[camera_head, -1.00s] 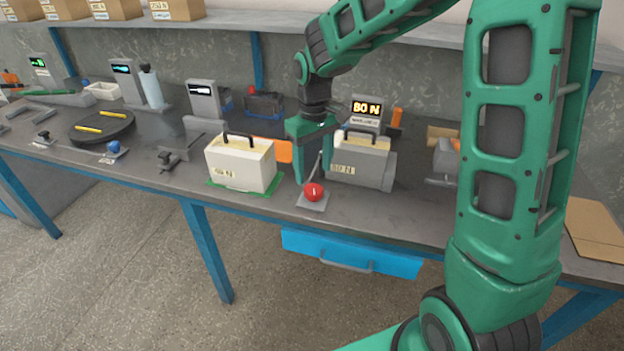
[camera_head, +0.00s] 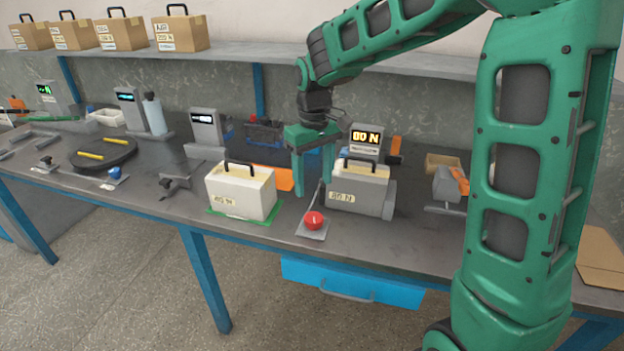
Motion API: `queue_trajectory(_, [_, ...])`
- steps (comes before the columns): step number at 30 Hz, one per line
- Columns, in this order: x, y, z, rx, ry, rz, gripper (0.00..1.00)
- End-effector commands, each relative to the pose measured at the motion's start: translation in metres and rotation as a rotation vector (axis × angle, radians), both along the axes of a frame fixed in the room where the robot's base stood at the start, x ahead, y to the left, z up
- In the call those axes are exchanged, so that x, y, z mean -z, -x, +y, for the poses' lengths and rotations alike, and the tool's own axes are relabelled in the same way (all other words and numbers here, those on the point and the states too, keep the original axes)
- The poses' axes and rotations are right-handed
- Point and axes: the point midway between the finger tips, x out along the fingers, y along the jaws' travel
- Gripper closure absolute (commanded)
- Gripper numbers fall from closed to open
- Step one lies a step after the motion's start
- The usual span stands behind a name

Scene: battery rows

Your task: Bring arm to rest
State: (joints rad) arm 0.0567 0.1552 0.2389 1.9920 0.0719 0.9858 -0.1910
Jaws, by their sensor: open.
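My gripper (camera_head: 311,191) hangs from my green arm over the workbench, fingers pointing down. It is open and I see nothing between its fingers. It is between a cream box (camera_head: 240,190) with a black handle on the left and a grey device (camera_head: 352,200) with a cream, black-handled top on the right. A red ball-topped lever (camera_head: 314,220) stands in front of it on a small plate. I cannot tell whether the fingers touch anything.
A display (camera_head: 366,138) stands behind the grey device. A shelf (camera_head: 225,49) with several handled cardboard boxes (camera_head: 181,30) runs above the bench. A dark turntable (camera_head: 103,153) and a blue-knobbed lever (camera_head: 115,173) are at left. A blue drawer (camera_head: 350,282) hangs under the bench.

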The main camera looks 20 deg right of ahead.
Motion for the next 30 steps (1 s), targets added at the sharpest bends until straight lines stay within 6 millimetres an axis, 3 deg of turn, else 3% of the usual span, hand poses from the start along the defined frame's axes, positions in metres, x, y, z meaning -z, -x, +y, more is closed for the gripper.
queue_trajectory(9, [0.000, 0.001, -0.002, 0.004, 0.001, 0.000, 0.41])
queue_trajectory(14, [-0.009, 0.022, -0.030, 0.076, 0.023, -0.005, 0.41])
queue_trajectory(17, [-0.018, 0.052, -0.065, 0.174, 0.045, -0.009, 0.41])
queue_trajectory(24, [-0.030, 0.154, -0.142, 0.463, 0.068, -0.010, 0.41])
queue_trajectory(30, [-0.023, 0.241, -0.174, 0.687, 0.042, -0.004, 0.41])
